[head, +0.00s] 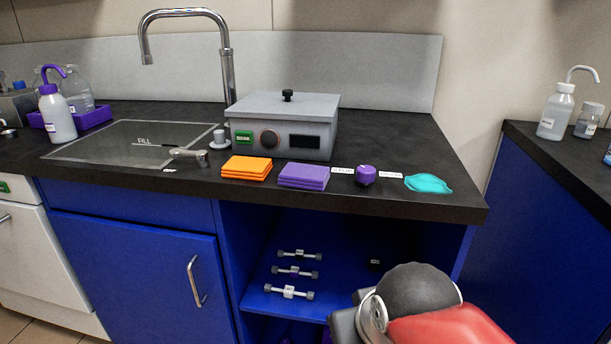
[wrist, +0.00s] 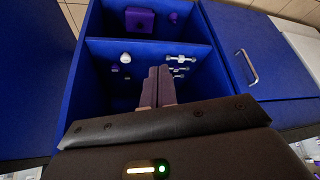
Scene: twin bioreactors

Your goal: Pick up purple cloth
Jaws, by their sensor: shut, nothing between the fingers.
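The purple cloth (head: 303,176) lies folded in a flat stack near the front edge of the dark counter, in front of a grey lidded box. It is not visible in the wrist view. My gripper (wrist: 160,72) shows in the wrist view, its two fingers shut together and empty, pointing at the open blue shelf unit under the counter. In the head view my arm is at the bottom right, below and to the right of the cloth, apart from it. The fingers cannot be made out there.
An orange cloth (head: 247,168) lies left of the purple one. A purple knob-like piece (head: 366,175) and a teal item (head: 428,184) lie to its right. The grey box (head: 284,121) stands behind. The counter's front edge (head: 400,208) overhangs the shelves, which hold several small dumbbell-shaped parts (head: 295,271).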

